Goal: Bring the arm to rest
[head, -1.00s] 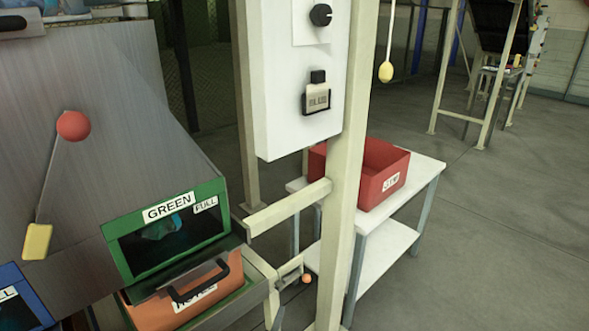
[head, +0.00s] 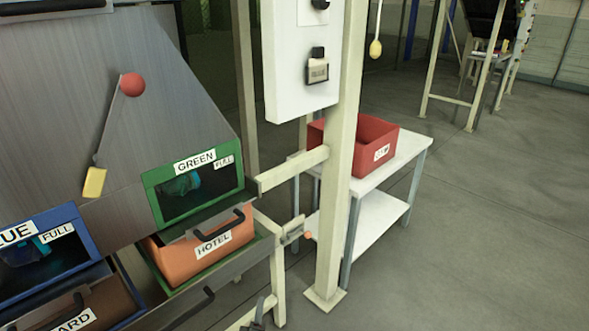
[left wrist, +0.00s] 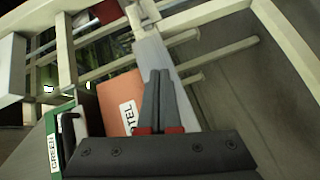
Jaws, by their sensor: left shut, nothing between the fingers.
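My left gripper (head: 260,308) shows only as dark fingertips at the bottom edge of the head view, below the frame's pale leg. In the left wrist view its two dark fingers (left wrist: 160,78) lie together, shut and empty. Beyond them in that view are the orange HOTEL bin (left wrist: 118,92) and pale frame bars. The rest of my left arm is out of the head view. My right gripper is in neither view.
The orange HOTEL bin (head: 185,258) sits under the green FULL chute (head: 148,186). A brown bin (head: 95,300) is at lower left. A pale post (head: 337,200) stands before a white table (head: 405,150) with a red box (head: 385,135). Floor at right is clear.

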